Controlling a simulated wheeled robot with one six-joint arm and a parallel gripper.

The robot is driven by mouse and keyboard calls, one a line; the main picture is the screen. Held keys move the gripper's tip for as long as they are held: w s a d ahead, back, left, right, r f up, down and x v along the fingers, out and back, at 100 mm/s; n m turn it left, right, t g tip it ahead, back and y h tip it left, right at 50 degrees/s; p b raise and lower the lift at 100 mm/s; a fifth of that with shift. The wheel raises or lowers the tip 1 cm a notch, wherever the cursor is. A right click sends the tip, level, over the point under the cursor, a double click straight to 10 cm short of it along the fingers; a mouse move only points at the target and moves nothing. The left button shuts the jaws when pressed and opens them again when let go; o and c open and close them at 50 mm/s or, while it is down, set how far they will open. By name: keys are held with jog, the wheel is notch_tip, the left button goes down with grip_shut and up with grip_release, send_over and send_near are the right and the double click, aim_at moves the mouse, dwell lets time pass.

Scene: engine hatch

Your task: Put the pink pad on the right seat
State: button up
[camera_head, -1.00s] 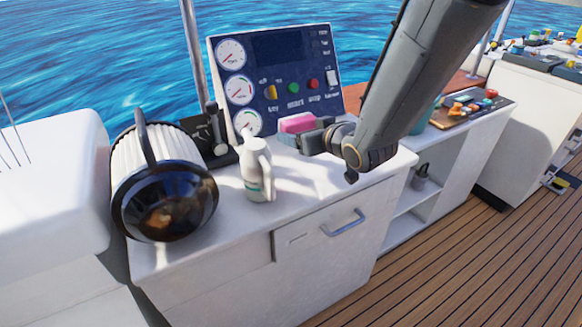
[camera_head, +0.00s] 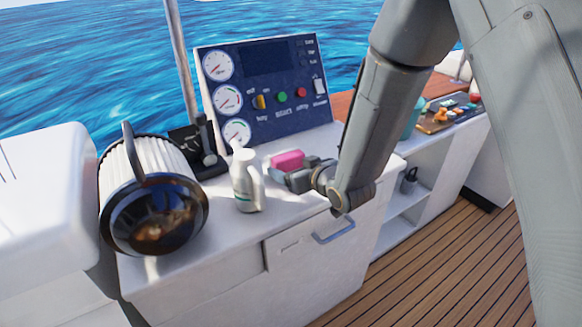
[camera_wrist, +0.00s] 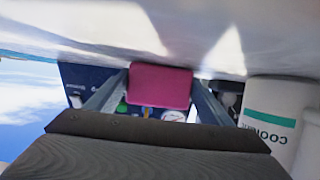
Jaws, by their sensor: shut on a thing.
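The pink pad (camera_head: 288,160) is a small block held at the end of my gripper (camera_head: 284,174), over the white counter in front of the control panel. In the wrist view the pink pad (camera_wrist: 160,86) sits between the two fingers of my gripper (camera_wrist: 160,95), which are shut on it. The counter surface looks very close to the pad; I cannot tell whether they touch. No seat that I can clearly identify is in view.
A white coolant bottle (camera_head: 246,180) stands just left of my gripper, also in the wrist view (camera_wrist: 275,115). A white ribbed filter with a black end (camera_head: 153,215) lies further left. The control panel (camera_head: 266,90) rises behind. The counter (camera_head: 225,230) has a clear front part.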

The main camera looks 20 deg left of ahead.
jog(key=shift+f, duration=0.15)
jog(key=o, duration=0.9)
jog(key=shift+r, duration=0.25)
jog(key=v, duration=1.2)
jog(key=shift+b, duration=0.35)
